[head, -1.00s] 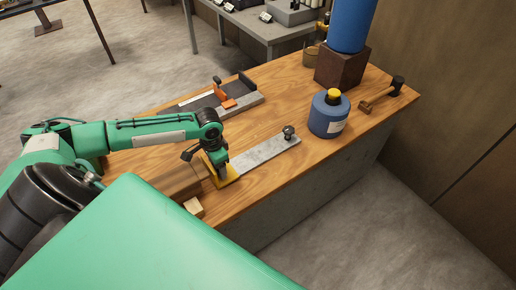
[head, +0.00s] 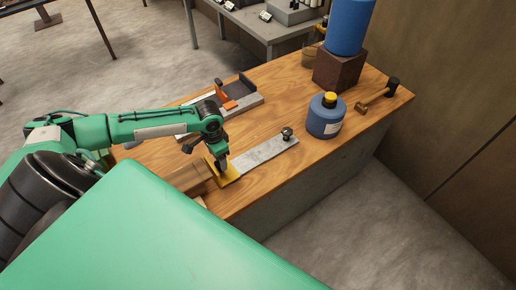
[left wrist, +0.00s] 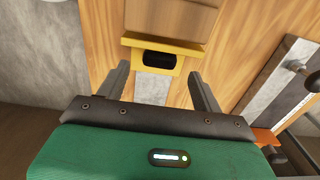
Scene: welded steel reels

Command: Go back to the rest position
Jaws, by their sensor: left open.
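My left gripper (head: 223,163) is over the near end of the workbench, at a yellow bracket (head: 229,179). In the left wrist view its two dark fingers (left wrist: 159,74) are apart, and the yellow bracket (left wrist: 190,47) with a dark opening shows between and beyond them. I see nothing held between the fingers; whether they touch the bracket I cannot tell. A flat grey metal strip (head: 264,154) with a dark knob at its far end runs away from the bracket. My right gripper is not in view.
The wooden workbench (head: 290,105) also carries a grey fixture with an orange part (head: 242,101), a blue bottle with a yellow cap (head: 326,116), a hammer (head: 378,96) and a blue cylinder (head: 349,27) on a brown block (head: 338,68). A wooden block (left wrist: 170,16) adjoins the bracket.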

